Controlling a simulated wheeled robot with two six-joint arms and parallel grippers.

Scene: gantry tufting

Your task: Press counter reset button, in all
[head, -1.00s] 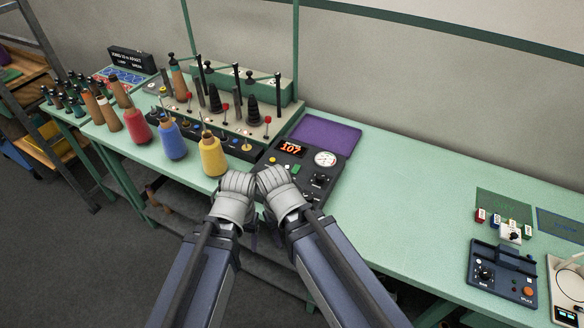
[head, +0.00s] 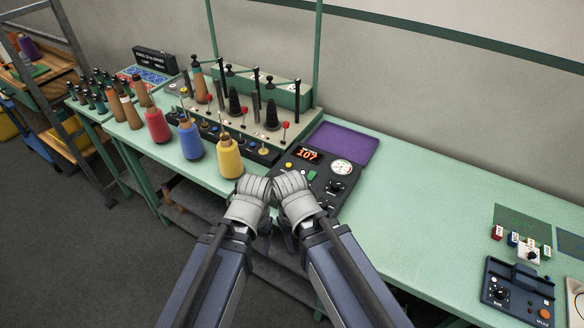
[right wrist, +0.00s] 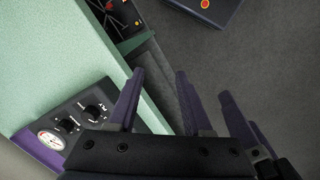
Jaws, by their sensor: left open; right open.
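The dark counter panel (head: 342,199) lies at the table's front edge. Its orange display (head: 307,154) reads 107. It has a yellow button (head: 289,165), a green button (head: 312,175), a white dial gauge and black knobs. My forearms and grey wrists cover its near left part, so any button there is hidden. My left gripper (head: 267,231) is open and empty at the panel's near edge, its fingers mostly hidden. The panel's gauge (right wrist: 50,140) shows in the right wrist view.
Red, blue and yellow yarn cones (head: 229,158) stand left of the panel, before a rack with dark posts (head: 275,120). A purple mat (head: 340,143) lies behind the panel. A blue device box (head: 517,283) is far right. The table between is clear.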

